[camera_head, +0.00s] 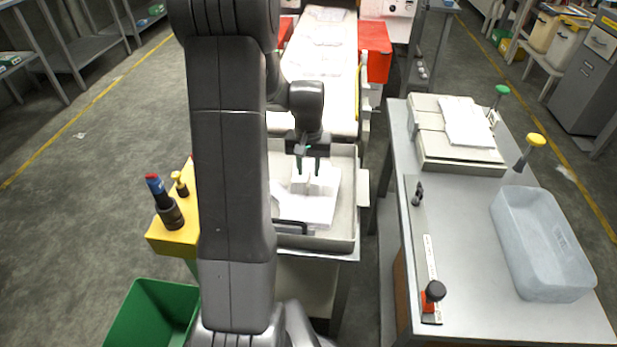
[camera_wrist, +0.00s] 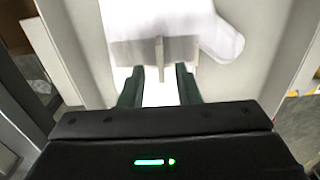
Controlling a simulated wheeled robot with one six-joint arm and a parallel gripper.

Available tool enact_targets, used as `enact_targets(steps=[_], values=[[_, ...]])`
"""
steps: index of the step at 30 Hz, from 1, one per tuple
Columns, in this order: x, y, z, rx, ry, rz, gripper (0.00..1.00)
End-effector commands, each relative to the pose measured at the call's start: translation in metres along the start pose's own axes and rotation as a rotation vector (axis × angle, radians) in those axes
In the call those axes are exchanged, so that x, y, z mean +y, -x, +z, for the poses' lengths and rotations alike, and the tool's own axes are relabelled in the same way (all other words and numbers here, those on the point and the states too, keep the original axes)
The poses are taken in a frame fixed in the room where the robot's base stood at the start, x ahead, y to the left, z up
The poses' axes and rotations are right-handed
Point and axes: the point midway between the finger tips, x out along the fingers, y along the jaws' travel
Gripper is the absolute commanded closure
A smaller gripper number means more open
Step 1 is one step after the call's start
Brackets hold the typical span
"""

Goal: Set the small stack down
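My gripper (camera_head: 309,170) is over the grey tray (camera_head: 345,215), pointing down. In the wrist view its two dark green fingers (camera_wrist: 160,80) stand apart, open. A pale upright piece with a thin tab (camera_wrist: 159,50) shows between and beyond the fingertips; a gap shows on each side of the tab. White film or sheets (camera_head: 308,208) lie in the tray under the gripper, and bright white material also fills the wrist view beneath the fingers (camera_wrist: 160,15). I cannot tell which part is the small stack. I see nothing clamped between the fingers.
A grey table (camera_head: 465,260) at right holds a clear bin (camera_head: 540,245), a flat device with papers (camera_head: 465,120) and a lever bar (camera_head: 428,260). A yellow stand (camera_head: 178,235) with knobbed tools and a green bin (camera_head: 150,315) are at left. A white-covered conveyor (camera_head: 322,60) lies behind.

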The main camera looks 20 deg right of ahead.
Motion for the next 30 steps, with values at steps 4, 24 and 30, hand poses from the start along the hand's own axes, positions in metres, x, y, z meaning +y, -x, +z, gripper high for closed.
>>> enact_targets(steps=[4, 24, 30], values=[[0.0, 0.034, -0.001, 0.005, 0.0, 0.0, 0.7], [0.0, 0.061, 0.0, -0.001, 0.0, 0.0, 0.7], [0.0, 0.04, 0.0, -0.003, 0.0, 0.0, 0.7]])
